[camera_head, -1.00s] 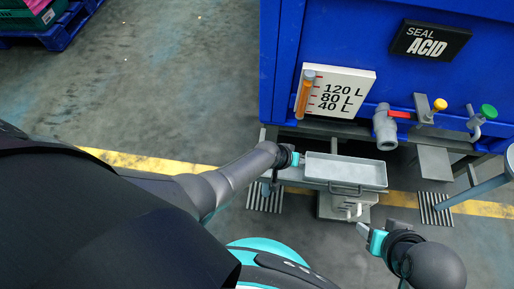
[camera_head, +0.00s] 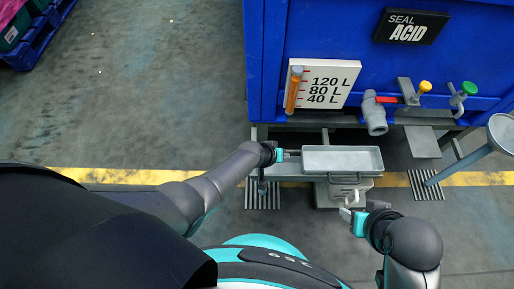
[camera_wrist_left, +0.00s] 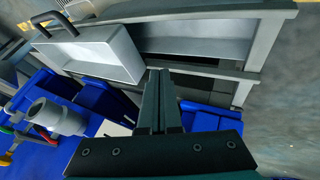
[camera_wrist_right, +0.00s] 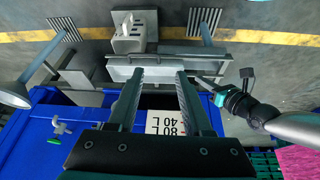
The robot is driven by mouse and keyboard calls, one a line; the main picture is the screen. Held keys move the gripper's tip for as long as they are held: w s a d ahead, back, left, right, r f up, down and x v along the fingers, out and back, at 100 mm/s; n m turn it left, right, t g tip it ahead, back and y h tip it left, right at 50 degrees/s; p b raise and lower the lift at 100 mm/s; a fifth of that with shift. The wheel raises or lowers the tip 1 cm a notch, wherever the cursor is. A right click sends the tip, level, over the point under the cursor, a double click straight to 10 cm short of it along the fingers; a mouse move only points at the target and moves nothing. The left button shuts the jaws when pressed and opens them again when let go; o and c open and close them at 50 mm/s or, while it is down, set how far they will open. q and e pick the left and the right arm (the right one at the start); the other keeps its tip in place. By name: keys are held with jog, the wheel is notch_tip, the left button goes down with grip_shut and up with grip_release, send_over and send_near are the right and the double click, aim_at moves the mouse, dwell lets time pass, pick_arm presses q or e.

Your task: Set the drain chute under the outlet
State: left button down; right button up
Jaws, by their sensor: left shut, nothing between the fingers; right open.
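The drain chute appears to be the grey metal tray (camera_head: 318,160) with a dark handle, lying on a metal shelf in front of the blue tank. It also shows in the left wrist view (camera_wrist_left: 110,52). The outlet, a grey pipe valve (camera_head: 375,115) with a red lever, sticks out of the tank behind and right of the tray's middle. My left gripper (camera_head: 291,154) is shut and empty at the tray's left end; I cannot tell if it touches. My right gripper (camera_head: 347,213) is open and empty, in front of and below the tray.
The blue tank (camera_head: 310,30) fills the upper right, with a level gauge (camera_head: 318,86) and yellow (camera_head: 425,87) and green (camera_head: 470,88) knobs. A grey box (camera_head: 327,193) sits below the tray. A round-topped stand (camera_head: 502,132) is at right.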

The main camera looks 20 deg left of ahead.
pick_arm(q)
jog(key=p+v, duration=0.7)
jog(key=v, duration=0.2)
jog(key=shift+s+r+p, duration=0.2)
jog(key=shift+r+p, duration=0.15)
pick_arm(e)
jog(key=s+d+f+g, duration=0.1)
jog(key=s+f, duration=0.1)
jog(key=f, duration=0.6)
jog(key=s+d+f+g, duration=0.1)
jog(key=s+d+f, duration=0.1)
jog(key=f, duration=0.6)
jog(key=shift+s+f, duration=0.2)
jog(key=shift+s, duration=0.55)
